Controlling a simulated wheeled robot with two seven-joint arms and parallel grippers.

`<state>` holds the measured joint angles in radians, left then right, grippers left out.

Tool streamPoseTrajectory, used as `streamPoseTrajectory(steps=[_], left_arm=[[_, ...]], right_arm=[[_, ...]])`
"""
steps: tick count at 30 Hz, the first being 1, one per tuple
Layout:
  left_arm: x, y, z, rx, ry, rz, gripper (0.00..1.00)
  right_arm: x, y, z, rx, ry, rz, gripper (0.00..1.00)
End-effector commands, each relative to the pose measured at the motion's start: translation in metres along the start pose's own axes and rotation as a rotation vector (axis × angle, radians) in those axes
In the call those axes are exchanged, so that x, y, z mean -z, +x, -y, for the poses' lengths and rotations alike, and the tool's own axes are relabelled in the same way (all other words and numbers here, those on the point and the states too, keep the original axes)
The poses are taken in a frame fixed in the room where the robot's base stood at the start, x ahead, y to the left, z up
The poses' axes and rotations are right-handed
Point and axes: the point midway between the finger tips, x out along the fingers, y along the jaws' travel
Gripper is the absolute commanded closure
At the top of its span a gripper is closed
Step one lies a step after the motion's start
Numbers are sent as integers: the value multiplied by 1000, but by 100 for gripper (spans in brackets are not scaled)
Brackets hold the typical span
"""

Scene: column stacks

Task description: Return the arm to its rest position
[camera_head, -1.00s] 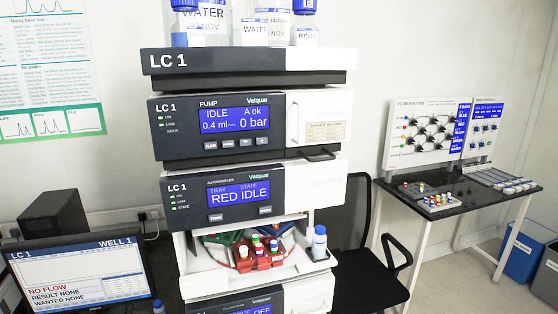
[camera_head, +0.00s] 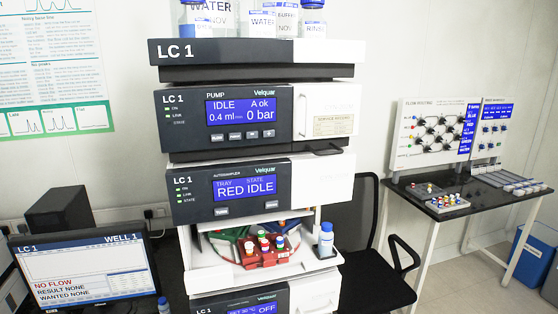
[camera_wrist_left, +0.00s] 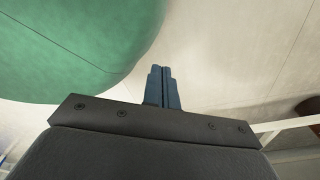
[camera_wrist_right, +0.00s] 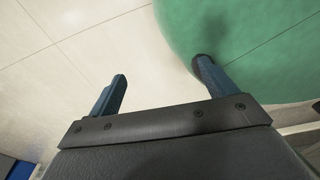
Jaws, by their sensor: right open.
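My left gripper (camera_wrist_left: 163,88) shows in the left wrist view with its two blue fingers together and nothing seen between them. My right gripper (camera_wrist_right: 160,78) shows in the right wrist view with its fingers wide apart and empty. Both wrist views look onto pale floor beside a large green rounded surface. Neither arm shows in the head view. The LC 1 column stack (camera_head: 235,130) stands in the middle of the head view. Its autosampler (camera_head: 238,193) reads tray RED and state IDLE.
A red vial rack (camera_head: 262,258) with several capped vials sits in the autosampler's open bay, beside a blue-capped bottle (camera_head: 326,240). A monitor (camera_head: 85,272) reading NO FLOW is at left. A black chair (camera_head: 375,260) and a side table (camera_head: 470,210) stand at right.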

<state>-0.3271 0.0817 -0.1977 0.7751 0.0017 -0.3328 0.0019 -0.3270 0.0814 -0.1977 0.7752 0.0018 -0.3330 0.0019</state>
Motion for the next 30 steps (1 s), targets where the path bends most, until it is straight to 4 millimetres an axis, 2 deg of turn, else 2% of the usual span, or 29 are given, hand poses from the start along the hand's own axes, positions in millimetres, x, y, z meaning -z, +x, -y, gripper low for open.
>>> streamPoseTrajectory(steps=[7,10,15,18,22,30], left_arm=[[50,1,-5,-5,-6,-18,100],[80,-5,-7,-8,-9,-29,100],[130,-29,-12,-14,-15,-45,100],[150,-44,-14,-17,-18,-50,100],[165,-59,-15,-19,-19,-55,100],[168,-63,-15,-20,-20,-53,100]], right_arm=[[50,1,5,5,6,-18,16],[79,-5,7,8,9,-28,16],[130,-29,12,14,15,-45,16],[149,-44,14,17,17,-50,16],[164,-59,15,19,19,-54,16],[168,-63,15,20,20,-54,16]])
